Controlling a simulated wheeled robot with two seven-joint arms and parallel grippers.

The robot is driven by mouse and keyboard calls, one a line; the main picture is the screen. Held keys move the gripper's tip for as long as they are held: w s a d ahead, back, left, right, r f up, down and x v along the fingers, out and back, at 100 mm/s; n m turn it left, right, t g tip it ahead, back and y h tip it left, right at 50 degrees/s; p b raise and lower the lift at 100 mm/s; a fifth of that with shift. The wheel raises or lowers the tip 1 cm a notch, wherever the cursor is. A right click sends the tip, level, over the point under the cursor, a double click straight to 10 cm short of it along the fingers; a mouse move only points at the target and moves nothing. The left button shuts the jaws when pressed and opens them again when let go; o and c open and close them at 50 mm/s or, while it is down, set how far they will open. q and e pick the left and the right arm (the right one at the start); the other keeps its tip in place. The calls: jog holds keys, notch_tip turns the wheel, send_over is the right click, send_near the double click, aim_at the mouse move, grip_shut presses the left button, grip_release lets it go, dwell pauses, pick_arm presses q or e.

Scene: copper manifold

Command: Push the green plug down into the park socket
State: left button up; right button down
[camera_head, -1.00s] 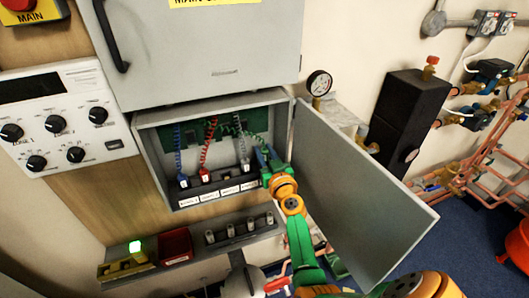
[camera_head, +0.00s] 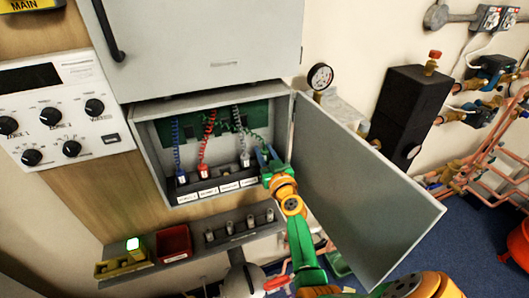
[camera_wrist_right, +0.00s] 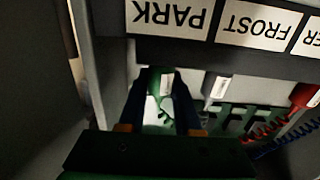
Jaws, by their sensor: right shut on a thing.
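My right gripper (camera_head: 264,160) reaches into the right end of the open grey box, beside its door. In the right wrist view its two dark fingers (camera_wrist_right: 160,105) are shut around the green plug (camera_wrist_right: 158,82). The plug is directly by the upside-down PARK label (camera_wrist_right: 168,15), at the edge of the dark socket strip (camera_wrist_right: 180,50). The socket opening is hidden, so I cannot tell how deep the plug sits. In the head view the gripper hides the plug; its green coiled cord (camera_head: 257,138) shows above. My left gripper is not in view.
A blue-corded plug (camera_head: 182,176), a red plug (camera_head: 203,170) and a pale plug (camera_head: 245,159) stand in the strip to the left. The open door (camera_head: 360,190) is close on the right of my arm. A shelf with a red bin (camera_head: 173,241) lies below.

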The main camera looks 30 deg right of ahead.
jog(key=shift+f, duration=0.15)
jog(key=c, duration=0.5)
grip_release()
jog(key=v, duration=0.7)
jog(key=shift+s, duration=0.1)
jog(key=shift+a, duration=0.1)
